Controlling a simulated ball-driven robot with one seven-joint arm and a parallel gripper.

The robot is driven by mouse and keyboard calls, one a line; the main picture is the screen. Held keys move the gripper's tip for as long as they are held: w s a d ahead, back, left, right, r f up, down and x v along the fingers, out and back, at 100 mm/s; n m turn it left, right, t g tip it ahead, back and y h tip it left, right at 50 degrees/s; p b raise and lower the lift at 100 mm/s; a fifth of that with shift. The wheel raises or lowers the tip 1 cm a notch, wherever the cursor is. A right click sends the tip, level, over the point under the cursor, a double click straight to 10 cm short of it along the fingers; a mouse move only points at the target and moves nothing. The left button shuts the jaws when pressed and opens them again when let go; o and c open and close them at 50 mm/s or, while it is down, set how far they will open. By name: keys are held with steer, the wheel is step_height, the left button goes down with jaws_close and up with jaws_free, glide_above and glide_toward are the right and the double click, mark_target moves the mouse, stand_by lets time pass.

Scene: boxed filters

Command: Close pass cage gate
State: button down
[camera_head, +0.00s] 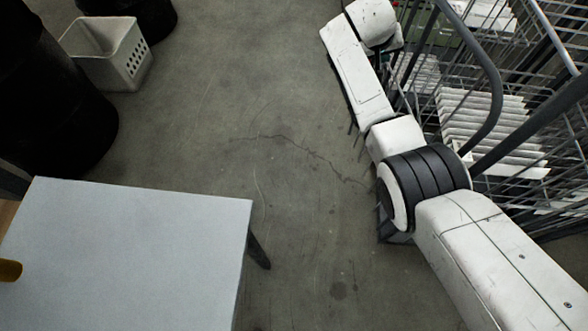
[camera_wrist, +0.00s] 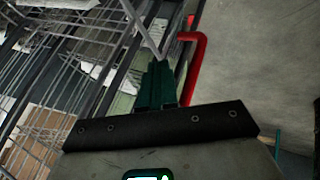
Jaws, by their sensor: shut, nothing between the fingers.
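A grey wire cage with tubular frame (camera_head: 492,75) stands at the right in the head view, with my arm running along its near side. Its wire bars and posts (camera_wrist: 100,85) fill the left of the wrist view. I cannot tell for sure which panel is the gate or how far it stands open. My gripper (camera_wrist: 158,72) has its dark green fingers together and empty, close to a grey post. A bent red bar (camera_wrist: 198,70) is just right of the fingers; I cannot tell whether they touch. The fingertips are not clear in the head view.
White pleated filters (camera_head: 485,125) lie on the cage shelves. A pale table (camera_head: 130,250) is at the lower left. Black drums (camera_head: 50,100) and a white crate (camera_head: 130,65) stand at the upper left. The concrete floor between is clear.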

steer(key=w+d+m+g+h+b, duration=0.1)
steer(key=d+m+b, duration=0.2)
steer(key=d, duration=0.6)
steer(key=shift+w+d+g+b, duration=0.2)
steer(key=shift+d+g+b, duration=0.15)
steer(key=shift+b, duration=0.5)
